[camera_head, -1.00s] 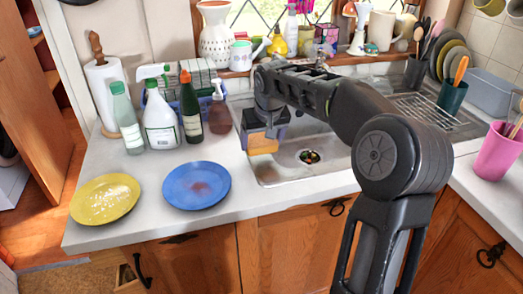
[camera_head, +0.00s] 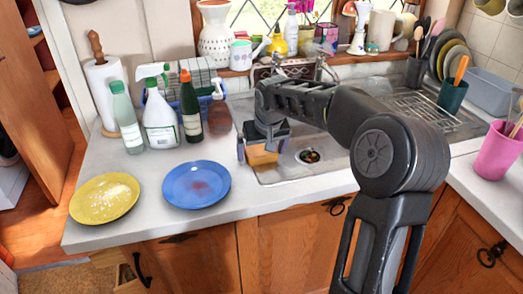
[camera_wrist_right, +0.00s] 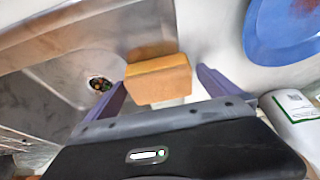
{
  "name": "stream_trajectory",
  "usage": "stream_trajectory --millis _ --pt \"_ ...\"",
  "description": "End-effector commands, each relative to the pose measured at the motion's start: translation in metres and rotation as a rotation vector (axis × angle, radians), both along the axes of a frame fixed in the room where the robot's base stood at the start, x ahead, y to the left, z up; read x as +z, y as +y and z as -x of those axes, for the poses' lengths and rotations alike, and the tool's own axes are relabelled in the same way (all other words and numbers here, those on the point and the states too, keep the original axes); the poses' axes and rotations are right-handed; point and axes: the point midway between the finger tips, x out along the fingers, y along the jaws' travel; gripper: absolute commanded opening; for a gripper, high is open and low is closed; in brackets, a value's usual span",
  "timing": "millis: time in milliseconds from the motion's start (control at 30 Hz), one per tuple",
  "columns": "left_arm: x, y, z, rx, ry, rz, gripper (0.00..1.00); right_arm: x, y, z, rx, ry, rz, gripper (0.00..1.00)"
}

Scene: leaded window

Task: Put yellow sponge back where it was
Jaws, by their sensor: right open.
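The yellow sponge (camera_head: 263,155) is a tan-yellow block at the front left corner of the sink. It also shows in the right wrist view (camera_wrist_right: 158,82), over the sink's rim area. My right gripper (camera_head: 263,150) is directly above it, pointing down, with its two purple fingers apart, one on each side of the sponge. In the wrist view the open jaws (camera_wrist_right: 163,88) show a narrow gap beside the sponge. Whether its underside rests on the rim is hidden. My left gripper is not in view.
The metal sink (camera_head: 312,172) with its drain lies right of the sponge. A blue plate (camera_head: 196,185) and a yellow plate (camera_head: 105,199) lie on the counter to the left. Several bottles, including a white spray bottle (camera_head: 160,125), stand behind. A pink cup (camera_head: 497,152) is far right.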

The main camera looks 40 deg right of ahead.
Motion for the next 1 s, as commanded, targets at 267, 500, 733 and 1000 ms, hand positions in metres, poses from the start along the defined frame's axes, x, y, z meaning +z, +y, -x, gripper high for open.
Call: stream_trajectory --millis 267,500,733,1000 --pt "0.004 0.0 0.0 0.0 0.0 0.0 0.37 0.004 0.0 0.0 0.0 0.0 0.0 1.0" --pt "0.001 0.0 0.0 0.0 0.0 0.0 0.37 0.029 0.003 0.009 -0.001 -0.004 0.001 1.0" --pt "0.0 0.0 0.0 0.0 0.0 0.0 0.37 0.075 0.009 0.027 -0.001 -0.005 0.001 1.0" --pt "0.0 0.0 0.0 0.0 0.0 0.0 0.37 0.11 0.014 0.041 0.0 -0.002 0.001 1.0"
